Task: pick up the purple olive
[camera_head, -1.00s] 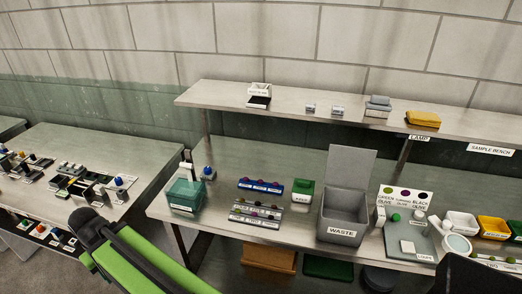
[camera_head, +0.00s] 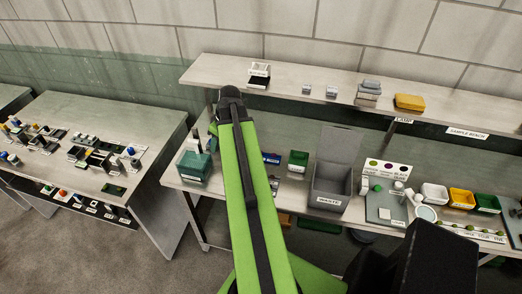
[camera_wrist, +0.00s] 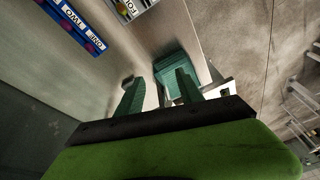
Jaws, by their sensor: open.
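I cannot single out the purple olive for sure. A blue rack (camera_wrist: 80,28) with labels "ONE" and "TWO" shows at the top left of the wrist view, with small dark reddish-purple round items on it, one of them near the "ONE" label (camera_wrist: 96,47). In the head view only the right end of the blue rack (camera_head: 271,158) shows; my arm hides the rest. My gripper (camera_wrist: 160,92) is open, its two green fingers apart with nothing between them. The rack lies up and left of the fingers in the wrist view.
A teal bin (camera_head: 194,167) stands at the bench's left end. A grey waste bin (camera_head: 330,185), a green box (camera_head: 298,161) and an olive sign (camera_head: 386,168) stand to the right. A shelf (camera_head: 300,80) runs above the bench. Another table (camera_head: 90,120) stands left.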

